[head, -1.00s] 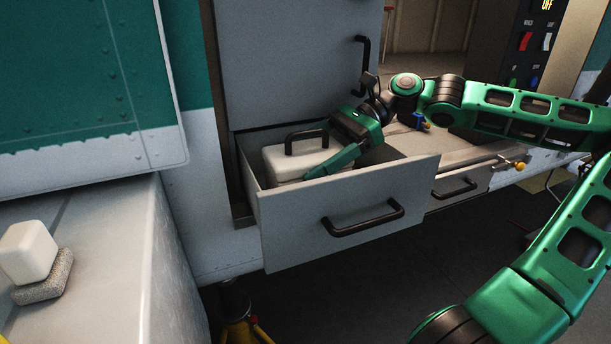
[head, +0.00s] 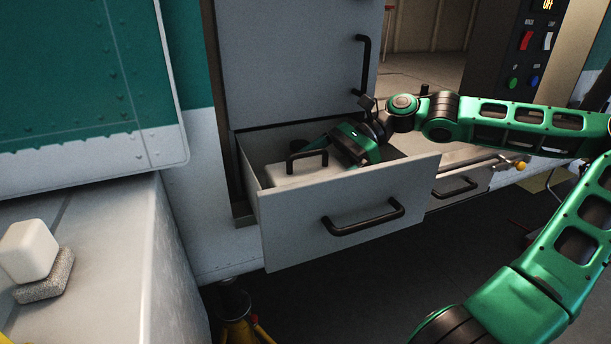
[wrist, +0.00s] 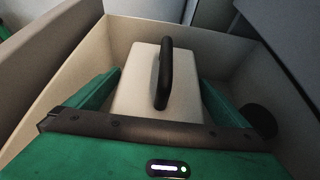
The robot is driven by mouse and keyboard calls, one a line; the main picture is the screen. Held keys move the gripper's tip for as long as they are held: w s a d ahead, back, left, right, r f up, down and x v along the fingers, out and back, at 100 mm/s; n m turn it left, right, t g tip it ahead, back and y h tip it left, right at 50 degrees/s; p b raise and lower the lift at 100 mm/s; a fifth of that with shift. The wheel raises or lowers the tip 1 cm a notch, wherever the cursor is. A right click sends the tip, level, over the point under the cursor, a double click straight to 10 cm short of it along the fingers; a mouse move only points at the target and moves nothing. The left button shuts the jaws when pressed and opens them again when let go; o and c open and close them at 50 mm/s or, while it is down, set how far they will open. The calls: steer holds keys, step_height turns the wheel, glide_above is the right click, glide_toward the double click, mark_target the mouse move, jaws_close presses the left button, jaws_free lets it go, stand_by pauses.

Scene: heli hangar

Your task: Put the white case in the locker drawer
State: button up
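The white case (head: 282,176) with a black handle on top is down inside the open grey locker drawer (head: 290,232). The drawer's front wall hides its lower part and bottom, so I cannot tell whether it touches the floor. My gripper (head: 324,160) reaches into the drawer from the right. In the wrist view the case (wrist: 138,85) lies between the two green fingers of my gripper (wrist: 160,82), one close against each side. The fingers appear shut on it. The pale drawer walls (wrist: 218,45) surround the case and fingers.
A tall grey locker front (head: 290,60) with a black handle rises above the drawer. A second, lower drawer (head: 462,184) is at its right. A white block (head: 28,250) on a grey pad sits on the pale surface at the left. A yellow stand (head: 240,325) is below.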

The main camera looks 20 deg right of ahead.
steer(key=shift+d+r, duration=0.2)
steer(key=v, duration=1.1)
steer(key=shift+d, duration=0.3)
steer(key=shift+r, duration=0.1)
steer(key=x, duration=1.2)
steer(key=shift+a+r, duration=0.1)
steer(key=shift+r, duration=0.85)
steer(key=shift+f, duration=0.1)
